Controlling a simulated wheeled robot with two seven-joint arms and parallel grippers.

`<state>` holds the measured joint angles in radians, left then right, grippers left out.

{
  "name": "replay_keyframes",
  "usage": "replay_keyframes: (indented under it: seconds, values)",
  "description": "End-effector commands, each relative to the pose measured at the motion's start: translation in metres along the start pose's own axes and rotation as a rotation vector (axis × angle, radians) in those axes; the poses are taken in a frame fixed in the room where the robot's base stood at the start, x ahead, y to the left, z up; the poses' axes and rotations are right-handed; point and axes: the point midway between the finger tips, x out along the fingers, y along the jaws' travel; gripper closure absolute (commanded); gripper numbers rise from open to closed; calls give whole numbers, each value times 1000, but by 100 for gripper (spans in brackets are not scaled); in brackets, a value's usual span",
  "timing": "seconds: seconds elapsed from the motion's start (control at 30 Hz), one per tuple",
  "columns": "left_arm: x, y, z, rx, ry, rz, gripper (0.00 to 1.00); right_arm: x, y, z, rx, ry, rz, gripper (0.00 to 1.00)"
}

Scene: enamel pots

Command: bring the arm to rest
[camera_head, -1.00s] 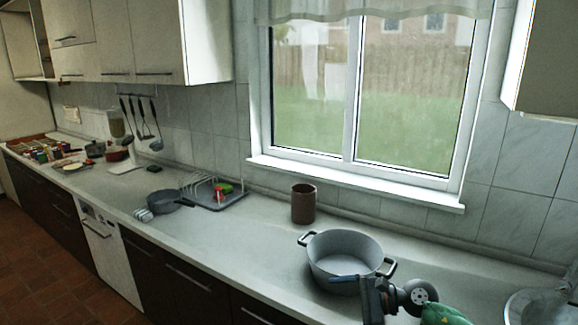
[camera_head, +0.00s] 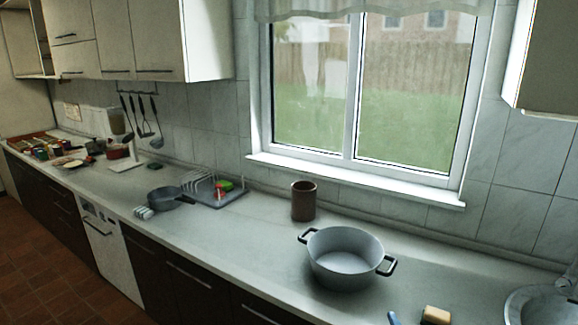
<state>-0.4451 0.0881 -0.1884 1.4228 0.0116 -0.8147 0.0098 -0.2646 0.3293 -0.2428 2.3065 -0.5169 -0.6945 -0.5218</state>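Neither of my grippers is in the head view now, and no part of my arms shows. A grey enamel pot (camera_head: 345,258) with two dark side handles stands upright and open on the counter (camera_head: 240,240), below the window. It looks empty.
A brown cylindrical jar (camera_head: 303,201) stands behind the pot. A sponge-like tan block (camera_head: 436,315) and a blue item (camera_head: 393,318) lie at the front edge. A sink (camera_head: 540,305) is at right. A pan (camera_head: 170,197) and dish rack (camera_head: 222,195) stand left. Counter between is clear.

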Motion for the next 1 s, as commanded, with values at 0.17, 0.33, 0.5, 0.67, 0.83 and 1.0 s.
replay_keyframes:
  seconds: [0.17, 0.33, 0.5, 0.67, 0.83, 1.0]
  values:
    - [0, 0, 1, 0, -1, 0, 53, -54, -64, 37, 356, -248, -264, 2]
    - [0, 0, 1, 0, -1, 0, 53, -110, -112, 54, 602, -458, -464, 2]
    - [0, 0, 1, 0, -1, 0, 53, -152, -138, 59, 740, -601, -590, 2]
    - [0, 0, -2, 0, 2, 0, 53, -184, -154, 59, 828, -705, -677, 2]
    - [0, -1, -4, 0, 4, -1, 53, -212, -166, 58, 895, -795, -750, 2]
    - [0, -1, -5, 0, 5, -1, 53, -230, -178, 58, 939, -863, -804, 2]
